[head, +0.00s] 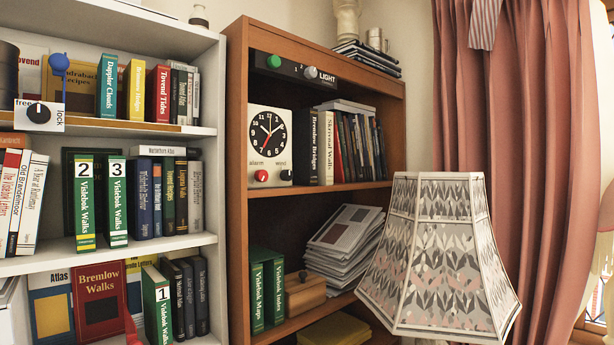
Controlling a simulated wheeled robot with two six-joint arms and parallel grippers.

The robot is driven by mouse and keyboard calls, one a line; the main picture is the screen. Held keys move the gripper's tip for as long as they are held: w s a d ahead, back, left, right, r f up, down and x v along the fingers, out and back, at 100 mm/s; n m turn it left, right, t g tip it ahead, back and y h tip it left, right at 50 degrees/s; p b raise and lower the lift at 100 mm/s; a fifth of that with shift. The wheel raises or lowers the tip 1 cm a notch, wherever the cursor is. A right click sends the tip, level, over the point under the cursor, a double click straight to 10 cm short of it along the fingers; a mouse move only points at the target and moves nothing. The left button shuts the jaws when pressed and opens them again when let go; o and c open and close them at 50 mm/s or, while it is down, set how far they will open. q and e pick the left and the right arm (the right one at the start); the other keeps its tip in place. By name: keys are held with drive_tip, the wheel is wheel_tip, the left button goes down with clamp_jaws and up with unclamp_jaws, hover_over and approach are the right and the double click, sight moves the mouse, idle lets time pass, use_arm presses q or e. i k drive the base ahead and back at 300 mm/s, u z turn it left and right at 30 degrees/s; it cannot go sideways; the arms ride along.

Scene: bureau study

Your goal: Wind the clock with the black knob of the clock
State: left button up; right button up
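The clock (257,118) is a white square box with a round black dial, standing on a middle shelf of the brown bookcase. A red knob (261,176) is at the lower left, below the word "alarm". Neither of my grippers shows in the head view, and nothing touches the clock.
Books (326,148) stand right beside the clock. A dark panel (296,69) with a green button is above it. A patterned lampshade (440,255) stands in front at the lower right. A white bookcase (210,75) with a lock knob (38,113) is at left.

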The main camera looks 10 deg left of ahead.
sight(287, 175)
drive_tip(key=i, duration=1.1)
drive_tip(key=z, duration=0.4)
